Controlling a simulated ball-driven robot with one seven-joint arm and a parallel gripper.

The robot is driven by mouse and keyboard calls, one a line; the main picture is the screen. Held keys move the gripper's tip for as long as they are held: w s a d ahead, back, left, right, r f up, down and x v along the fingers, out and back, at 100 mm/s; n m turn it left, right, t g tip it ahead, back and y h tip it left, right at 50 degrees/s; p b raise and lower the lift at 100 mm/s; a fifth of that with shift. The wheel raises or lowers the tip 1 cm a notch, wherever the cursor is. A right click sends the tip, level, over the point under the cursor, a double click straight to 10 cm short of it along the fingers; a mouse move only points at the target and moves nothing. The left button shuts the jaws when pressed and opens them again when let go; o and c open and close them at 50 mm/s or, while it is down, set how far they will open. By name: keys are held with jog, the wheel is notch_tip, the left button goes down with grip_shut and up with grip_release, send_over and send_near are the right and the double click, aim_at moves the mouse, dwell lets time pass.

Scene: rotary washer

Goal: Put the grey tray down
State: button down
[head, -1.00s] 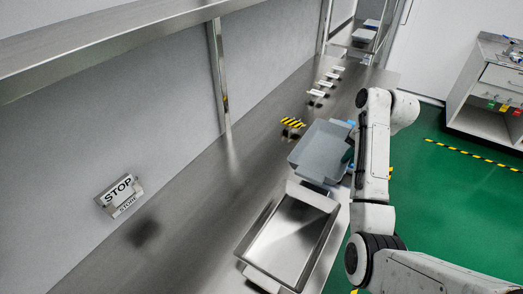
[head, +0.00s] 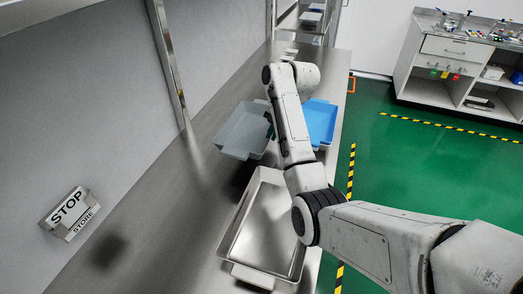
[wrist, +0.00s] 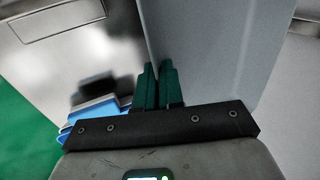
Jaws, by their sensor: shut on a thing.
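The grey tray (head: 243,132) is a shallow rectangular tray over the steel counter, just beyond the steel basin in the head view. I cannot tell whether it touches the counter. In the wrist view its grey wall (wrist: 205,45) fills the upper middle. My gripper (wrist: 158,72) has its two dark green fingers shut on the tray's wall. In the head view my arm hides most of the gripper.
A blue tray (head: 319,122) stands right of the grey tray, partly behind my arm. The steel basin (head: 240,240) is nearer. A STOP STORE sign (head: 70,212) stands at the wall. A metal post (head: 168,65) rises behind the counter (head: 165,225).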

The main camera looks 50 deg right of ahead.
aim_at(264, 137)
jog(key=w+f, duration=0.1)
jog(key=f, duration=0.1)
jog(key=w+a+f, duration=0.1)
jog(key=w+f, duration=0.1)
jog(key=shift+w+f, duration=0.2)
jog(key=shift+f, duration=0.1)
jog(key=shift+w+f+p, duration=0.15)
jog(key=shift+f+p, duration=0.45)
jog(key=shift+f, duration=1.15)
jog(key=shift+f, duration=0.15)
jog(key=c, duration=1.3)
grip_release()
jog(key=shift+o, duration=0.2)
